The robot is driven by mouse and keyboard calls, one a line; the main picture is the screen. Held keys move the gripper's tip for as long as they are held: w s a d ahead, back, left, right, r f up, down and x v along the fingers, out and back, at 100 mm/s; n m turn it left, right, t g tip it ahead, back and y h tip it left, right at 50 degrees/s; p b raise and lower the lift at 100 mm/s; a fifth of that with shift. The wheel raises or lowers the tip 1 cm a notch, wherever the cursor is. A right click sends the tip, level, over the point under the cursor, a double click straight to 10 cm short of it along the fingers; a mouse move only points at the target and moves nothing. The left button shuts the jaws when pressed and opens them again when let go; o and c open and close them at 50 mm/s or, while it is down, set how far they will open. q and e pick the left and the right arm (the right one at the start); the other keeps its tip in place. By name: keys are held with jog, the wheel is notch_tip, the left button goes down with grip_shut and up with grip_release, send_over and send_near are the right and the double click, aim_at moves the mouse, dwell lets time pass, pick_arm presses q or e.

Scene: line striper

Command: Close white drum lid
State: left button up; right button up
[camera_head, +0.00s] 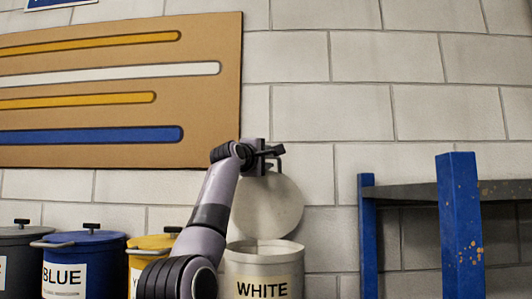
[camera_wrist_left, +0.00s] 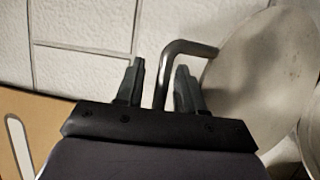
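The white drum (camera_head: 240,268) stands at the bottom centre of the head view, with a label reading WHITE. Its round lid (camera_head: 268,212) stands raised, nearly upright, behind the open mouth. The lid also fills the right of the left wrist view (camera_wrist_left: 262,75). My left gripper (camera_head: 272,151) is at the top edge of the lid. In the left wrist view, the lid's bent metal handle (camera_wrist_left: 185,48) runs between the two fingers of my left gripper (camera_wrist_left: 160,82). The fingers are apart, with small gaps beside the handle. My right gripper is not in view.
Closed blue (camera_head: 88,251), yellow (camera_head: 150,243) and dark (camera_head: 14,247) drums stand left of the white one. A blue-post rack (camera_head: 461,225) stands at the right. A brown board (camera_head: 212,105) with coloured stripes hangs on the block wall behind.

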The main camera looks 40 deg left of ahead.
pick_arm(q)
grip_shut()
jog(key=shift+f, duration=0.1)
